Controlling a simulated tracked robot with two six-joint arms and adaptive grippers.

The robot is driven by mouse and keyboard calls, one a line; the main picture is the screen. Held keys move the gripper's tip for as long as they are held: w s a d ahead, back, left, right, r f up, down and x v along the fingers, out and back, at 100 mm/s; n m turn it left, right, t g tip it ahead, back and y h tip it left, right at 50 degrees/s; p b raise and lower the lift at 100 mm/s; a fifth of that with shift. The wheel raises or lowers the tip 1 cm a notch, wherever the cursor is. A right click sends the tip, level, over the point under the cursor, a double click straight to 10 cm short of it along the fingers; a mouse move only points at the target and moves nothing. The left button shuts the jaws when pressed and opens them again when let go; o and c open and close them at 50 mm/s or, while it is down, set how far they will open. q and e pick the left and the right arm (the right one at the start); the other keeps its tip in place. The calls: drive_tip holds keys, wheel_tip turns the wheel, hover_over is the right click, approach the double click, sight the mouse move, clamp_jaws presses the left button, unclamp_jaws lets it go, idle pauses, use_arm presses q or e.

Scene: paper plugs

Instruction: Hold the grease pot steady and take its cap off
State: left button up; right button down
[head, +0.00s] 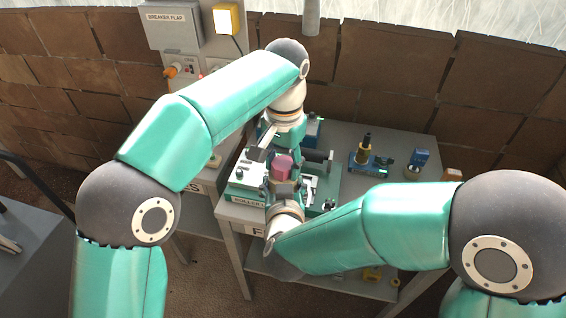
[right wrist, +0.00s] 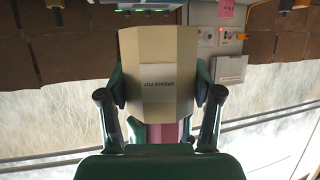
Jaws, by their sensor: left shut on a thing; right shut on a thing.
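The grease pot (right wrist: 157,100) is a beige faceted body with a pale name label, in the right wrist view. My right gripper (right wrist: 160,95) is shut on it, a finger at each side. A pink cap (head: 283,167) shows in the head view, between my two grippers; a pink strip (right wrist: 165,132) shows at the pot's lower edge in the right wrist view. My left gripper (head: 291,154) reaches down from behind and is shut on the cap; its fingertips are partly hidden. I cannot tell whether the cap is still seated. In the head view my right gripper (head: 284,184) hides the pot's body.
Below my grippers is a grey table (head: 355,140) with a green-and-white machine (head: 245,185). A grey breaker box (head: 172,28) is behind. Some bare tabletop shows at the back right.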

use_arm(q)
drive_tip(key=shift+r, duration=0.25)
drive_tip(key=shift+r, duration=0.85)
